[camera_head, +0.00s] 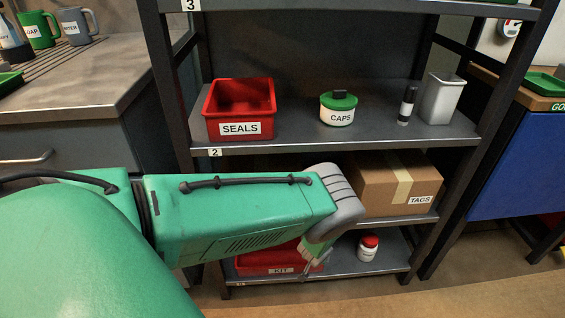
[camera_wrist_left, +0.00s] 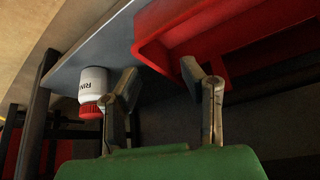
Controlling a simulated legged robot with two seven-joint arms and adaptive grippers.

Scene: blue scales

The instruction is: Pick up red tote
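A red tote (camera_head: 266,262) labelled KIT lies on the bottom shelf, partly hidden behind my left arm in the head view. Its red wall and rim also fill the upper right of the left wrist view (camera_wrist_left: 205,25). Another red tote (camera_head: 240,97), labelled SEALS, stands on shelf 2. My left gripper (camera_head: 314,258) is at the right end of the KIT tote. In the wrist view its two fingers (camera_wrist_left: 160,72) are spread apart near the tote's rim, with nothing visibly clamped. I cannot tell whether a finger touches the tote. My right gripper is not in view.
A white bottle with red cap (camera_head: 368,248) stands close right of the gripper; it also shows in the wrist view (camera_wrist_left: 92,88). A cardboard TAGS box (camera_head: 385,187) sits on the shelf above. Dark posts (camera_head: 445,210) frame the rack. A grey counter (camera_head: 90,75) is at left.

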